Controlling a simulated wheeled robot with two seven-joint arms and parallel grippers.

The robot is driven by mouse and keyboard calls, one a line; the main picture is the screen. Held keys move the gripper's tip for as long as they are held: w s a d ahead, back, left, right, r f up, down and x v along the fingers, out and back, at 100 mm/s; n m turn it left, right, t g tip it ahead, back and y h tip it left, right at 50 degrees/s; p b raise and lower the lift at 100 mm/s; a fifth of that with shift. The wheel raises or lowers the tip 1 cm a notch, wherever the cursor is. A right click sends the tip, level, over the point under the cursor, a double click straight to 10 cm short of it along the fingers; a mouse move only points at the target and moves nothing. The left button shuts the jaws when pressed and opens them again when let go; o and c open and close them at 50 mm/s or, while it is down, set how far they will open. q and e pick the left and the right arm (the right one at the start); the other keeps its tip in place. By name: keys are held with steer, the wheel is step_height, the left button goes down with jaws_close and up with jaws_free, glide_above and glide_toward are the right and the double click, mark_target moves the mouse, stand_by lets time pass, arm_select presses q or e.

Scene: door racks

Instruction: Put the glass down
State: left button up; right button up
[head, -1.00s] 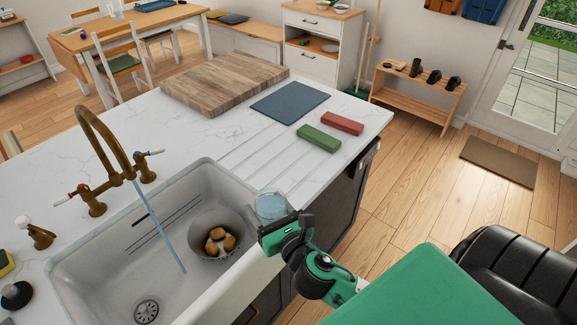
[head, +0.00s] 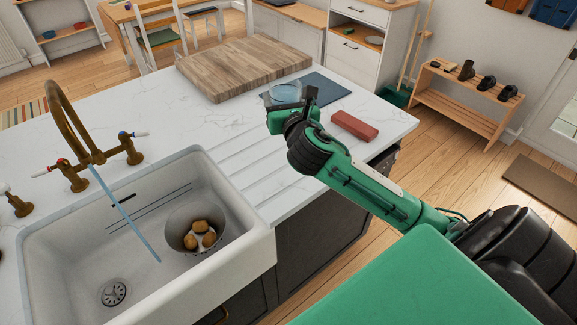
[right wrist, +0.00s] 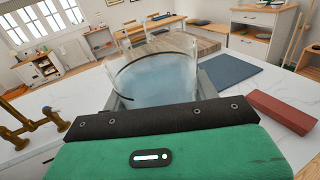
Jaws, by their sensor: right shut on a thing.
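A clear glass (head: 284,92) with bluish water in it is held by my right gripper (head: 286,104), which is shut on it. In the head view they are over the far part of the white worktop, by the left side of the dark blue mat (head: 325,89). In the right wrist view the glass (right wrist: 158,80) stands upright between the fingers, and its base is hidden behind the gripper body. I cannot tell whether it touches the worktop. My left gripper is not in view.
A wooden board (head: 243,66) lies just behind. Water runs from the brass tap (head: 70,130) into the sink (head: 60,262), where a bowl (head: 185,221) holds potatoes. Bare worktop (head: 180,118) lies to the left.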

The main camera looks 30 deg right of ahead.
steer(key=shift+w+d+f, duration=0.1)
steer(key=shift+d+f, duration=0.05)
steer(key=shift+f+b, duration=0.5)
steer(key=shift+f, duration=9.1)
steer(key=shift+f, duration=0.15)
steer(key=o, duration=1.1)
